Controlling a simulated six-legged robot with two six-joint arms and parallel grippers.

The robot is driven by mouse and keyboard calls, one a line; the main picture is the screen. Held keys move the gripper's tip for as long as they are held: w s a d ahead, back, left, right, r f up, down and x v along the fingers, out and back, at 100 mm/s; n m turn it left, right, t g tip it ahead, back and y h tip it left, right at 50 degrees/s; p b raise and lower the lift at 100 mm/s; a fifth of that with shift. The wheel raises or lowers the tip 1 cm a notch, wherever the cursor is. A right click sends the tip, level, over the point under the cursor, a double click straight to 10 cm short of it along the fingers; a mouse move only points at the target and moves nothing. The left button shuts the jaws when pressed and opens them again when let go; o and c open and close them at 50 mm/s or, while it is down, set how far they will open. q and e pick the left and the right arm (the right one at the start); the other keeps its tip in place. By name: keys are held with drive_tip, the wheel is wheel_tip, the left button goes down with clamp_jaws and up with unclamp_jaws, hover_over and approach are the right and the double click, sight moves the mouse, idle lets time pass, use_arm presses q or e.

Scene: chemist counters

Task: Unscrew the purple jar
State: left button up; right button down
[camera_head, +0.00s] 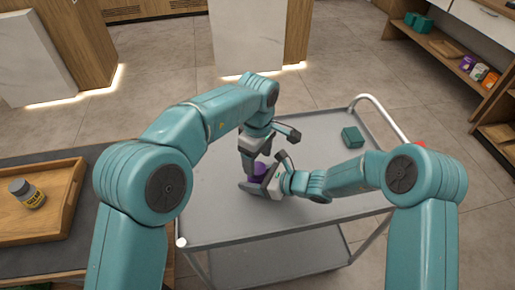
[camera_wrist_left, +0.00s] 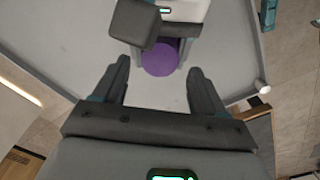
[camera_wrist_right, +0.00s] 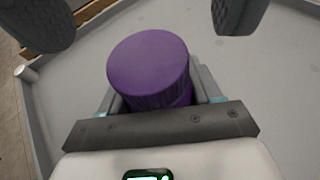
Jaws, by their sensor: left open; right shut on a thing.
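The purple jar (camera_head: 259,171) stands on the grey trolley top, largely hidden by my grippers in the head view. In the right wrist view the jar (camera_wrist_right: 150,75) shows its round purple lid with a ribbed edge, upright. My right gripper (camera_head: 262,185) is shut on the jar's body, below the lid. My left gripper (camera_head: 268,143) is open and above the jar. In the left wrist view the purple lid (camera_wrist_left: 160,58) lies beyond the open fingers of my left gripper (camera_wrist_left: 160,85), with nothing between them.
A grey trolley (camera_head: 215,215) carries the jar. A small green box (camera_head: 352,137) lies at its far right. Shelves with boxes stand at right. Much of the trolley top is clear.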

sight(257, 168)
use_arm(q)
drive_tip(key=shift+f, duration=1.8)
drive_tip(key=shift+c, duration=0.3)
drive_tip(key=c, duration=1)
drive_tip(key=n, duration=0.3)
drive_tip(key=o, duration=1.1)
